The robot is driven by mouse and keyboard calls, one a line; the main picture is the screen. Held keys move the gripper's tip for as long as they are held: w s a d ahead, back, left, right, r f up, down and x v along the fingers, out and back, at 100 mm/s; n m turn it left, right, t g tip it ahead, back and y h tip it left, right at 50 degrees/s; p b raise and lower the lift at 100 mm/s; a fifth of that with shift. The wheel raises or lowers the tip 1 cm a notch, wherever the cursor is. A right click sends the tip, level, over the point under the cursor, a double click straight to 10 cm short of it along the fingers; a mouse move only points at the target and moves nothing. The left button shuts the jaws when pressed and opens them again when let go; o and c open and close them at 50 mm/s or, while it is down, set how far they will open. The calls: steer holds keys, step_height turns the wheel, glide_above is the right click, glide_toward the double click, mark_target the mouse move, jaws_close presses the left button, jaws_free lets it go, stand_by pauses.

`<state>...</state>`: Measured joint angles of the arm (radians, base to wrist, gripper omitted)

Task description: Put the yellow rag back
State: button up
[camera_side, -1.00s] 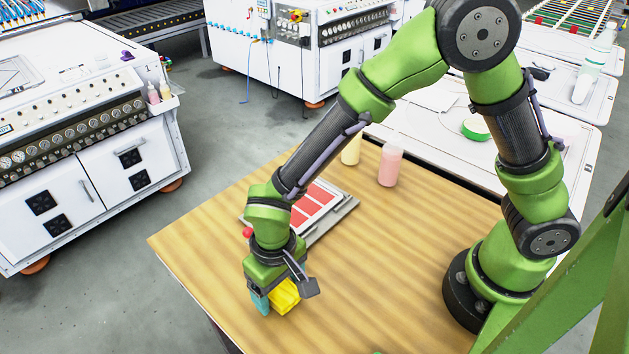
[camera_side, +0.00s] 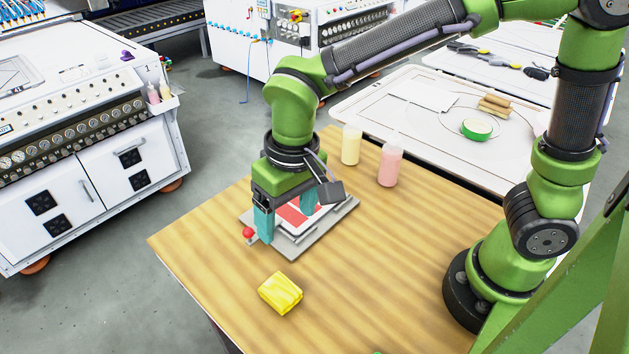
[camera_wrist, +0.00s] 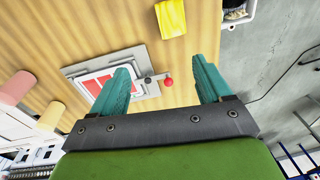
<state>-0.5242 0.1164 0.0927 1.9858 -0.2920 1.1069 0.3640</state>
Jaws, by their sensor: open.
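The yellow rag (camera_side: 280,293) lies folded on the bare wooden table, near its front edge. It also shows at the top of the wrist view (camera_wrist: 171,18). My gripper (camera_side: 286,222) is open and empty, its teal fingers spread apart. It hangs in front of the grey plate fixture (camera_side: 325,232) with red and white panels and is clear of the rag. In the wrist view, my gripper (camera_wrist: 160,82) has the fixture behind its left finger and a red knob (camera_wrist: 169,82) between the fingers.
A cream bottle (camera_side: 351,146) and a pink bottle (camera_side: 390,165) stand at the table's back edge. The table right of the rag (camera_side: 390,290) is clear.

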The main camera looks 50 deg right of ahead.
steer(key=s+d+r+m+t, duration=0.1)
steer(key=s+d+r+t, duration=0.1)
steer(key=d, duration=0.4)
steer(key=s+d+r+m+t, duration=0.1)
steer(key=s+d+r+t, duration=0.1)
steer(key=d, duration=0.4)
steer(key=s+d+r+m+t+y, duration=0.1)
steer(key=s+d+r+t, duration=0.1)
steer(key=d+r, duration=0.2)
steer(key=shift+d+r, duration=0.25)
steer(key=shift+d, duration=0.75)
